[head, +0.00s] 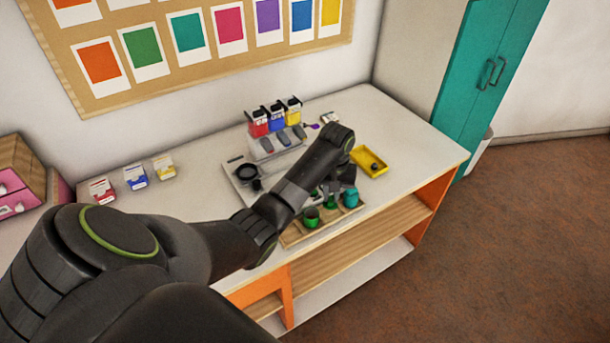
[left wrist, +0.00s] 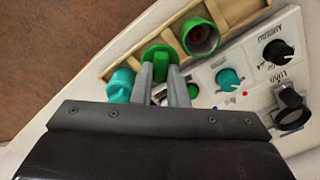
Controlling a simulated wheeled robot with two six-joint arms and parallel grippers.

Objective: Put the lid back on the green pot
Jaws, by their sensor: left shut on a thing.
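The green pot (head: 311,217) stands open in the wooden rack (head: 292,238) at the front of the table. In the left wrist view the green pot (left wrist: 201,37) shows its open mouth, with something reddish inside. My left gripper (left wrist: 160,72) is shut on the green lid (left wrist: 157,53), which is beside the green pot, between it and a teal pot (left wrist: 120,85). In the head view my left gripper (head: 331,200) is between the green pot and the teal pot (head: 351,197). I cannot tell the lid's height over the rack. My right gripper is not in view.
Behind the rack lies a pale panel with knobs (left wrist: 228,79). A yellow tray (head: 383,168) with a dark knob is to the right. Red, blue and yellow bead boxes (head: 274,118) stand behind. The table (head: 420,140) is clear at the right.

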